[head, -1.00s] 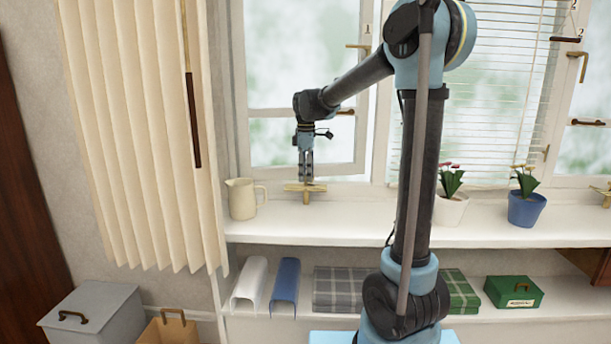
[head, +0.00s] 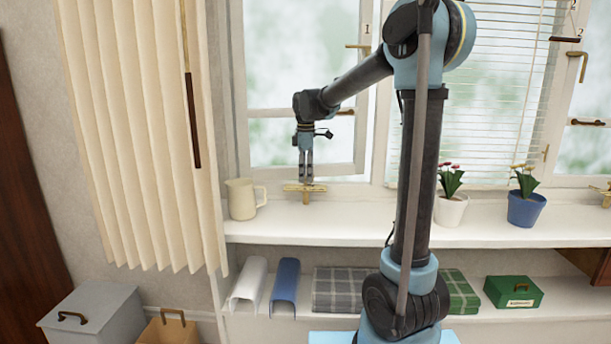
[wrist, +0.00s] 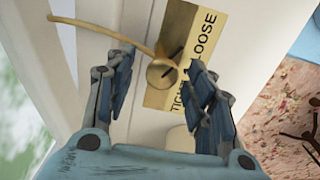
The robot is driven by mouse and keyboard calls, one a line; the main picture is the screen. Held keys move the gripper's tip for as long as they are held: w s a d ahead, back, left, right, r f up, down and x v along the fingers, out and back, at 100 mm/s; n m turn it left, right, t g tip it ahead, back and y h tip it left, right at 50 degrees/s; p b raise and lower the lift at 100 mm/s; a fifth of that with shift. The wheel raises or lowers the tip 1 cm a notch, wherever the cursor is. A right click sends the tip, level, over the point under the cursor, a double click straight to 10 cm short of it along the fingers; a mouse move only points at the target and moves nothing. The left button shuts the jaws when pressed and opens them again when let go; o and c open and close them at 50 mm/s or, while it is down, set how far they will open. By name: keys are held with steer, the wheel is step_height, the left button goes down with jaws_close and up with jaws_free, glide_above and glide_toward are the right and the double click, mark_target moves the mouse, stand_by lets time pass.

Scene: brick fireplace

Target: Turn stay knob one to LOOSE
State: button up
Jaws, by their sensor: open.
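The stay knob (wrist: 160,74) is a small round brass knob on a brass plate (wrist: 180,20) lettered TIGHT and LOOSE in the wrist view. A dark line runs from the knob up and right, on the LOOSE side of the TIGHT word. My gripper (wrist: 161,62) is open, with one finger on each side of the knob. I cannot tell whether either finger touches it. In the head view, my gripper (head: 306,180) points down at the brass window stay (head: 304,188) just above the sill.
A cream jug (head: 242,199) stands on the sill (head: 340,223) close left of the stay. Potted plants stand to the right, one in a white pot (head: 450,211) and one in a blue pot (head: 524,209). The sill between the stay and the white pot is largely clear.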

steer(key=shift+r, duration=0.1)
step_height(320, 180, up, 12)
stand_by(0.5)
